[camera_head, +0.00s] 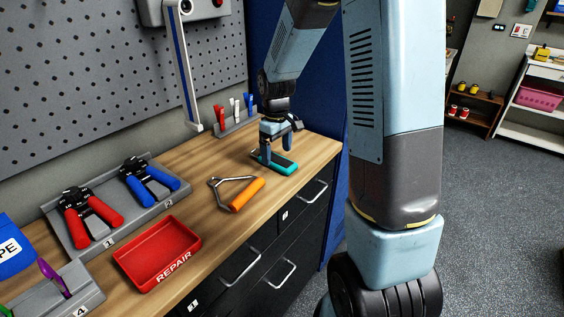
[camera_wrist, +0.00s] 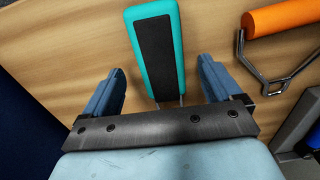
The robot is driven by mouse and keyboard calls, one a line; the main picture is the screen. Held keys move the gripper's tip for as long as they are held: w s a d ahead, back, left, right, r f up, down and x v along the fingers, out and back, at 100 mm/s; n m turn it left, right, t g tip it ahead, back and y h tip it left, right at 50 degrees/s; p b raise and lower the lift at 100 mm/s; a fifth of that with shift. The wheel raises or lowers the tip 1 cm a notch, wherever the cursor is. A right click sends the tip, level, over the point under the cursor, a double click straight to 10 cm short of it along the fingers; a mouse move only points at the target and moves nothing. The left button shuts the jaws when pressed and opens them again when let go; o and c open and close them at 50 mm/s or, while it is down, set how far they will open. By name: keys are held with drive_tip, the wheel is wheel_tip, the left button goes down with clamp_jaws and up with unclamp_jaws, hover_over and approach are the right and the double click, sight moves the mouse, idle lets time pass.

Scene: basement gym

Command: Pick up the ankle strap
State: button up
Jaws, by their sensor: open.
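The ankle strap (camera_head: 285,166) looks like a flat teal piece with a black pad along its middle. It lies on the wooden workbench near its right front edge. In the wrist view the strap (camera_wrist: 153,50) runs up from between the fingers to the top edge. My gripper (camera_head: 277,148) is over the strap, pointing down, with its fingers apart. In the wrist view my gripper (camera_wrist: 161,82) has one finger on each side of the strap, with a gap to each side. The strap's near end is partly hidden by the gripper body.
An orange-handled metal pull (camera_head: 247,194) lies close beside the strap. A red REPAIR tray (camera_head: 158,254) and a grey holder with red and blue hand grips (camera_head: 150,183) stand to the left. A small rack (camera_head: 236,127) and blue panel are behind.

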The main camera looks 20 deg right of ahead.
drive_tip(key=shift+f, duration=1.25)
drive_tip(key=c, duration=1.2)
